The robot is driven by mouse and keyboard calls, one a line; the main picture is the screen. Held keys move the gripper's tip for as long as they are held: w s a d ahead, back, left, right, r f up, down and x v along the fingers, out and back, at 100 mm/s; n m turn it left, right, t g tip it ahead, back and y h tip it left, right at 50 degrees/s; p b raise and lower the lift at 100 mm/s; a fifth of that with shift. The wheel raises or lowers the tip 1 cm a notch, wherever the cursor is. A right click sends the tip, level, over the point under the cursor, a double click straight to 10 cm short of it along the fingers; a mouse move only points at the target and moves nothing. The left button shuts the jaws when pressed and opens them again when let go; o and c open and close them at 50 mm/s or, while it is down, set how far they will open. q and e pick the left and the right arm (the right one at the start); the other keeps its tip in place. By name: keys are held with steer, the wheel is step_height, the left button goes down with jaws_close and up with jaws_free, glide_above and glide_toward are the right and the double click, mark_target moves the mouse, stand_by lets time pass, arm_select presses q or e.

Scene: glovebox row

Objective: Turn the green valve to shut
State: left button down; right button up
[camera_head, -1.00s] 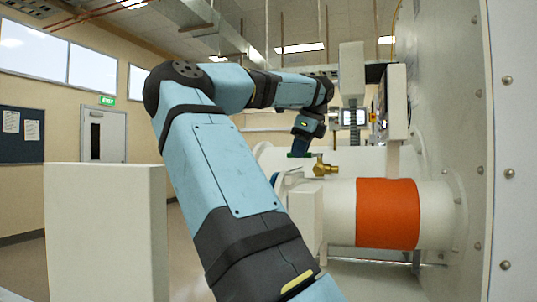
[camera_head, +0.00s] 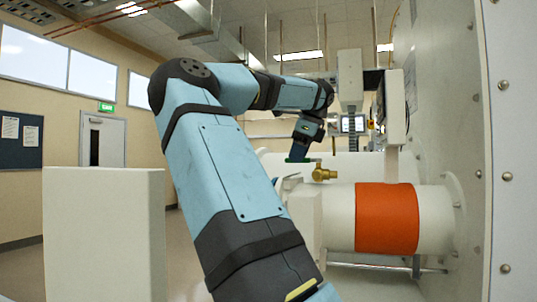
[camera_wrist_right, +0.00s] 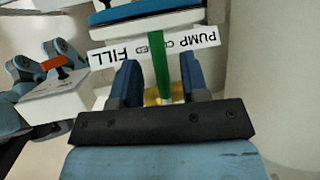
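The green valve handle (camera_head: 299,160) is a thin lever on a brass valve body (camera_head: 324,174), beside the white pipework. In the right wrist view, the green handle (camera_wrist_right: 162,78) runs between the two blue fingers of my right gripper (camera_wrist_right: 158,82), with a visible gap on each side. The gripper is open around the handle. In the head view, my right gripper (camera_head: 300,152) hangs down at the handle, its fingers small and partly hidden. A bit of brass (camera_wrist_right: 152,97) shows beyond the palm edge. My left gripper is not in view.
A white pipe with an orange band (camera_head: 388,217) lies below and right of the valve. A bolted white wall (camera_head: 512,150) stands at the right. A label reading "PUMP" and "FILL" (camera_wrist_right: 112,55) lies beyond the fingers. A cream block (camera_head: 105,235) stands at the left.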

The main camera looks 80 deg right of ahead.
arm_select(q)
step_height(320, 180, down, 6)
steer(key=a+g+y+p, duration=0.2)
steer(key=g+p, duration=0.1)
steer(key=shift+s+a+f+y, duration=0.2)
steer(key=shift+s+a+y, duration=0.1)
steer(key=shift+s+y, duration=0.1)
arm_select(e)
steer(key=v, duration=1.3)
steer(key=shift+r, duration=0.35)
steer(key=shift+s, duration=0.15)
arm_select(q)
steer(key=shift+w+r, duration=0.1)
